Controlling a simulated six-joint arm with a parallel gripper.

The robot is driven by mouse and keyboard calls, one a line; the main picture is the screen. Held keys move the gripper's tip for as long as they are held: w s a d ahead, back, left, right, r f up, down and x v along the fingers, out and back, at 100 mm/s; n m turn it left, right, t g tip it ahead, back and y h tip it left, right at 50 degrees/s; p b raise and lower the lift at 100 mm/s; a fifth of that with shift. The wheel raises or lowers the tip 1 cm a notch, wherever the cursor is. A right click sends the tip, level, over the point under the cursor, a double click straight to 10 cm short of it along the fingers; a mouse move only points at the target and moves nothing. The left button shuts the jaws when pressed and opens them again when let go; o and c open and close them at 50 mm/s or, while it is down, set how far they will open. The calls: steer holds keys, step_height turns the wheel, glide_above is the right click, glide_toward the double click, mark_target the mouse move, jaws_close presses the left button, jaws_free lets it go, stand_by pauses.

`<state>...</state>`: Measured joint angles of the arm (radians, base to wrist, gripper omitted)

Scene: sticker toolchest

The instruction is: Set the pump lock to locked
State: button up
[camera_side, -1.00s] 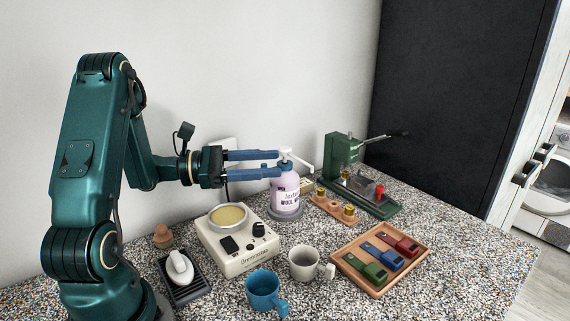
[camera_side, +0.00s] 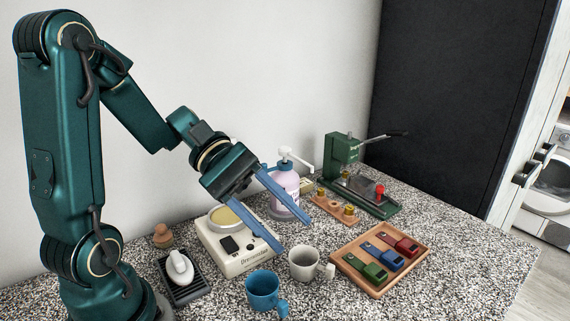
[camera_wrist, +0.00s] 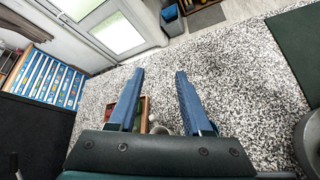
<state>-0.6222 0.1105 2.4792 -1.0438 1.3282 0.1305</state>
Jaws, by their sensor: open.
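The pump bottle (camera_side: 284,178) stands upright at the back middle of the counter in the side view. It is pale pink, with a white pump head (camera_side: 286,152) whose spout points right. My gripper (camera_side: 293,234) is open and empty, with two long blue fingers slanting down to the right. It is in front of the bottle, above the area between the cream device and the grey mug. The upper finger hides part of the bottle's lower left and label. The lock's setting is too small to read. In the wrist view, the open fingers (camera_wrist: 160,72) point over the speckled counter.
The cream device (camera_side: 236,262) with a round pan is below my fingers. A blue mug (camera_side: 263,288) and a grey mug (camera_side: 303,262) stand in front. A wooden tray (camera_side: 366,283) holds coloured blocks. A green press (camera_side: 340,153) stands behind, right of the bottle.

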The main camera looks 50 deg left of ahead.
steer(key=s+d+f+m+g+y, duration=0.1)
steer(key=s+f+m+g+y, duration=0.1)
steer(key=s+m+g+y, duration=0.1)
steer(key=shift+s+d+m+y, duration=0.3)
steer(key=shift+s+m+y, duration=0.2)
steer(key=shift+s+m, duration=0.7)
steer(key=shift+s+f, duration=0.1)
